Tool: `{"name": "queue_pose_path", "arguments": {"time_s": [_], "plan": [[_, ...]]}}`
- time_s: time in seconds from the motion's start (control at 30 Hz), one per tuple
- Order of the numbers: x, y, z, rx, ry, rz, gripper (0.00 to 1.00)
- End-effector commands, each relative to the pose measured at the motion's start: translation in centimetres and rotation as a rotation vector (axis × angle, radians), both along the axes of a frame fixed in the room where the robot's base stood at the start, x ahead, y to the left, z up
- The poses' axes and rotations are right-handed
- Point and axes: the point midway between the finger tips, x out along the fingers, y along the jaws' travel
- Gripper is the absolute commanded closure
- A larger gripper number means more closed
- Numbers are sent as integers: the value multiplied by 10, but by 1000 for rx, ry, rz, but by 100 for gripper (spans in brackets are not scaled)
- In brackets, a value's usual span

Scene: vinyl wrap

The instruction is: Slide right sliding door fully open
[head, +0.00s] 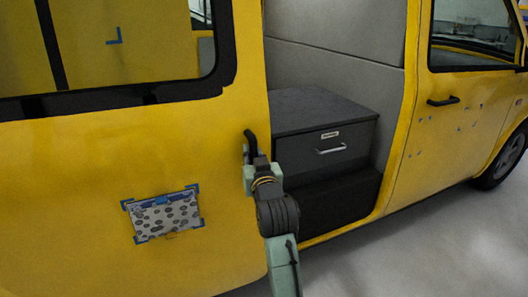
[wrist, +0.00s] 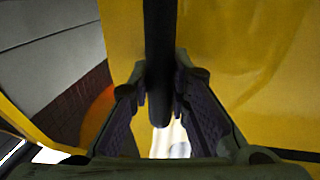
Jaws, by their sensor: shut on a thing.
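The yellow sliding door (head: 225,225) of the van fills the left of the head view. It stands partly open, with the doorway showing to its right. Its black handle (head: 249,138) is upright near the door's right edge. My gripper (head: 252,166) is at the handle's lower part. In the wrist view the handle (wrist: 160,35) runs down between the two fingers of my gripper (wrist: 162,85), which is shut on it.
A dark grey drawer cabinet (head: 310,135) stands inside the doorway. The yellow front door (head: 430,145) with a black handle is to the right. A patterned panel with blue tape corners (head: 165,214) is on the sliding door. Grey floor (head: 400,260) lies clear at the lower right.

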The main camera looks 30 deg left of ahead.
Motion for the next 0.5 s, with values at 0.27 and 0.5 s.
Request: {"name": "queue_pose_path", "arguments": {"time_s": [0.27, 0.5], "plan": [[-10, 8, 4, 5, -9, 5, 100], [-12, 9, 3, 5, -7, 8, 100]]}}
